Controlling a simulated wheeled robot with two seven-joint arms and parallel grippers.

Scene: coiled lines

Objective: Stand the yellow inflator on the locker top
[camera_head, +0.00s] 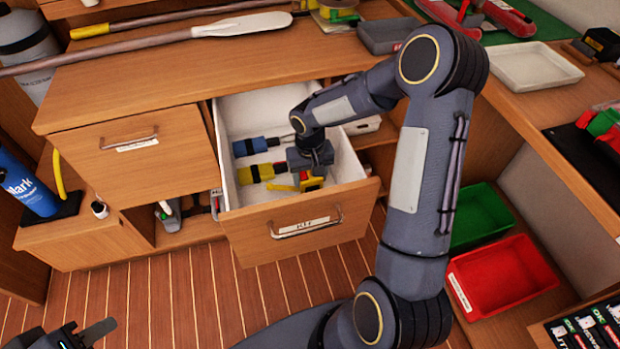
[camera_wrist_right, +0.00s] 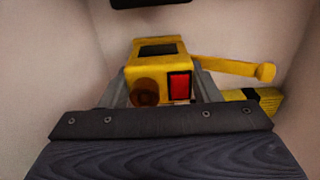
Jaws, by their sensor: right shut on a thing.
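The yellow inflator (camera_head: 308,182) is low inside the open drawer marked KIT (camera_head: 303,228). In the right wrist view the inflator (camera_wrist_right: 158,62) shows a dark panel on top, a red patch, a round brown part and a yellow arm out to the right. My right gripper (camera_head: 316,172) reaches down into the drawer, its fingers on both sides of the inflator, shut on it. The locker top (camera_head: 180,78) is the wooden surface above the drawers. My left gripper (camera_head: 82,334) is at the bottom left edge, partly cut off, apart from everything.
A blue-handled tool (camera_head: 262,145) and a yellow-handled tool (camera_head: 254,173) lie in the drawer beside the inflator. A paddle (camera_head: 240,25) lies along the back of the locker top; its front strip is bare. Green (camera_head: 482,219) and red bins (camera_head: 505,277) stand at the right.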

